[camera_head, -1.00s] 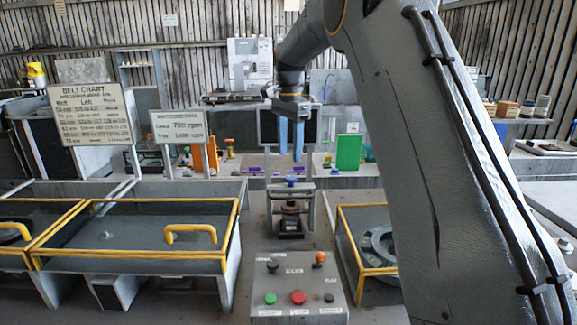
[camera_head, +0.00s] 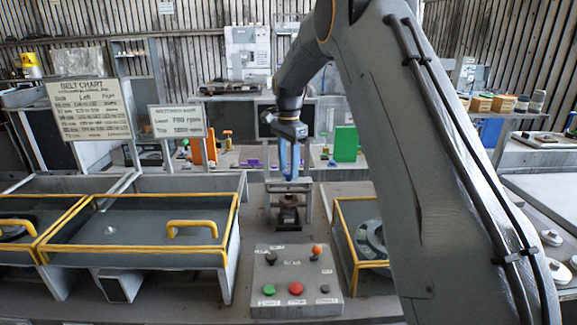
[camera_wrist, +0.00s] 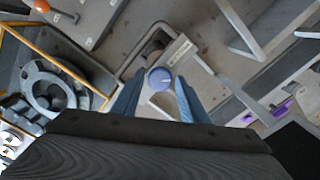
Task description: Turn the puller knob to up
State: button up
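The puller knob (camera_wrist: 160,78) is a round blue-purple knob with a pale mark on its face. In the wrist view it lies between the tips of my gripper (camera_wrist: 158,82), whose two blue fingers stand apart on either side of it. I cannot tell whether either finger touches it. In the head view my gripper (camera_head: 290,176) points down over the puller stand (camera_head: 290,212), and its fingers overlap there, hiding the knob. A pale label plate (camera_wrist: 179,49) lies beside the knob.
A control box (camera_head: 296,272) with green, red, black and orange controls stands in front of the puller. A yellow-edged tray (camera_head: 354,262) with a grey ring part (camera_head: 372,240) is to the right. A yellow-framed cover (camera_head: 135,240) is to the left.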

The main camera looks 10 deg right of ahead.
jog(key=c, duration=0.7)
